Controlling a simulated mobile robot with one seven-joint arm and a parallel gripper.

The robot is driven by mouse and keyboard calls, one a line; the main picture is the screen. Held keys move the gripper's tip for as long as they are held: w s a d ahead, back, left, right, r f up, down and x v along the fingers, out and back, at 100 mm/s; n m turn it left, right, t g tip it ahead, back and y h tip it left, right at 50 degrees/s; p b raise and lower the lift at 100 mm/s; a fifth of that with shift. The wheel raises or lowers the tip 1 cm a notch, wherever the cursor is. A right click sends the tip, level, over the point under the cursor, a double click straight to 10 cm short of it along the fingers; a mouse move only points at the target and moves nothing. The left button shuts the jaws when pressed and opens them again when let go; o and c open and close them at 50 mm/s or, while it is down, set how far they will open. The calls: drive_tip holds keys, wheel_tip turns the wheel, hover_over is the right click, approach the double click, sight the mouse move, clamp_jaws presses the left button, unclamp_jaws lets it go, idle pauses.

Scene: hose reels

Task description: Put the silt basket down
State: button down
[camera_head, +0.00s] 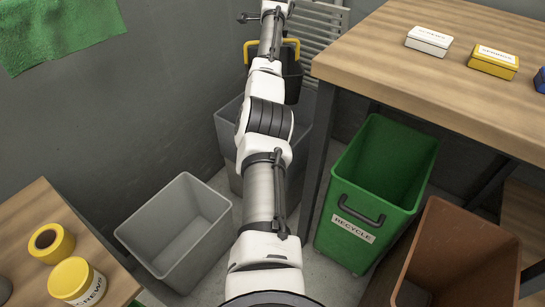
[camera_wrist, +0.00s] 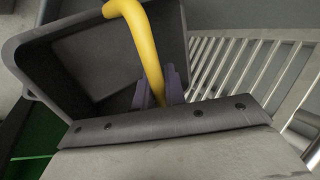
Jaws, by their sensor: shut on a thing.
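The silt basket is a dark open box with a yellow bar handle. In the head view the basket (camera_head: 293,84) shows partly behind my arm, near the top middle. In the wrist view the basket (camera_wrist: 85,70) fills the upper left, its inside looking empty, and its yellow handle (camera_wrist: 140,38) runs down to the fingers. My gripper (camera_wrist: 158,88) is shut on this handle. In the head view my arm hides the fingers. The basket appears above or just behind a dark grey bin (camera_head: 226,128); its height above it cannot be told.
A light grey empty bin (camera_head: 142,232) stands on the floor at left. A green recycle bin (camera_head: 352,190) and a brown bin (camera_head: 485,235) stand at right. A wooden table (camera_head: 380,60) lies close right of the basket. A pale slatted rack (camera_wrist: 235,65) is behind.

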wheel_tip(320, 180, down, 29)
drive_tip(key=b, duration=0.6)
drive_tip(key=shift+r, duration=0.1)
drive_tip(key=c, duration=1.5)
unclamp_jaws()
drive_tip(key=shift+o, duration=0.2)
drive_tip(key=p+v, duration=0.4)
drive_tip(key=v, duration=0.8)
